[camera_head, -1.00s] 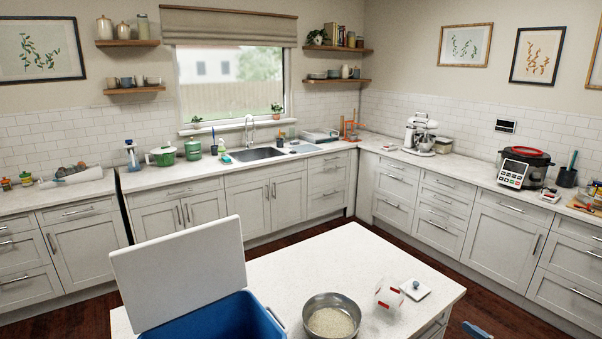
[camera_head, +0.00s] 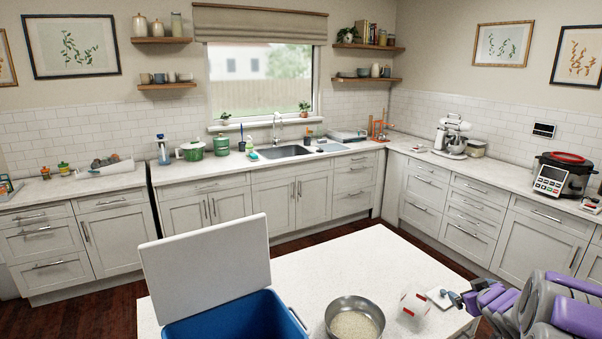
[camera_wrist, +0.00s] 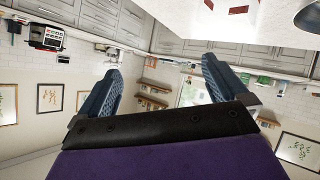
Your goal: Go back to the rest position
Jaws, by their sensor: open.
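My gripper (camera_head: 454,299) shows at the lower right of the head view, at the end of my purple and grey arm, in front of the island's right end. In the wrist view my gripper (camera_wrist: 160,78) has its two blue ribbed fingers spread wide apart, with nothing between them. It is open and empty. The wrist view is tilted nearly upside down, with shelves, window and cabinets behind the fingers.
The white island (camera_head: 320,262) carries an open blue cooler (camera_head: 232,319), a metal bowl (camera_head: 376,313) of pale grains, and a white container (camera_head: 412,303) with red marks near my gripper. Counters with appliances line the walls. Dark floor lies between.

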